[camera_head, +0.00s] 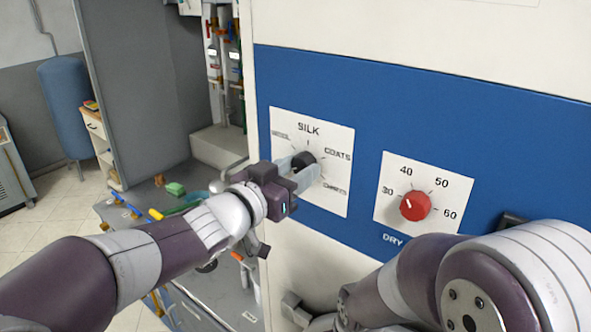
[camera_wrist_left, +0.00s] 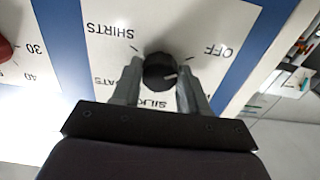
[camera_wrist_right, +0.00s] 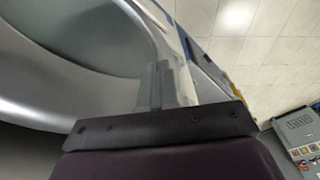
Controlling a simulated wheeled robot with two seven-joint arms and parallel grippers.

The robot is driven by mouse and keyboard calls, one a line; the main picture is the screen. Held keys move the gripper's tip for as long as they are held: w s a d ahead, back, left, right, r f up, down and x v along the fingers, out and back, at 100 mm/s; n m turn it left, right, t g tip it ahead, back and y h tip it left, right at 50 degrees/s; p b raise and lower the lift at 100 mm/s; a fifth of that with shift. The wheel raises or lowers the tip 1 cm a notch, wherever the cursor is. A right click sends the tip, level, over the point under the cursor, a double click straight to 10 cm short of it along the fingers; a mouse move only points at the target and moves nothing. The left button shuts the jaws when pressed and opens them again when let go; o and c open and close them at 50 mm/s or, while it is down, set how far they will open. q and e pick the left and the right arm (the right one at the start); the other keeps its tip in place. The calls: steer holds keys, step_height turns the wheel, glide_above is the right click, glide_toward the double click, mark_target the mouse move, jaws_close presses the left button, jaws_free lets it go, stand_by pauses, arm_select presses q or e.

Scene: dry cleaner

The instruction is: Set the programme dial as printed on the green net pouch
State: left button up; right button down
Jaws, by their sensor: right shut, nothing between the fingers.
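The black programme dial (camera_head: 305,160) sits on a white plate (camera_head: 335,198) with SILK at top, COATS and SHIRTS at right and WOOL at upper left. OFF shows in the left wrist view. There the dial (camera_wrist_left: 160,72) has a white mark pointing right, roughly between OFF and the finger-hidden WOOL side. My left gripper (camera_head: 298,172) has a finger on each side of the dial, seemingly touching it; it also shows in the left wrist view (camera_wrist_left: 160,80). My right gripper (camera_wrist_right: 163,85) is shut and empty. A dark green item (camera_head: 184,208) on the bench may be the pouch; no print is readable.
A red dial (camera_head: 415,206) on a second plate (camera_head: 390,180), numbered 30 to 60, is right of the programme dial. A low grey bench (camera_head: 150,195) with small items, including a light green block (camera_head: 175,188), stands at left. A blue tank (camera_head: 68,105) is farther back.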

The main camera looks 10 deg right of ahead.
arm_select(q)
steer(key=shift+c, duration=1)
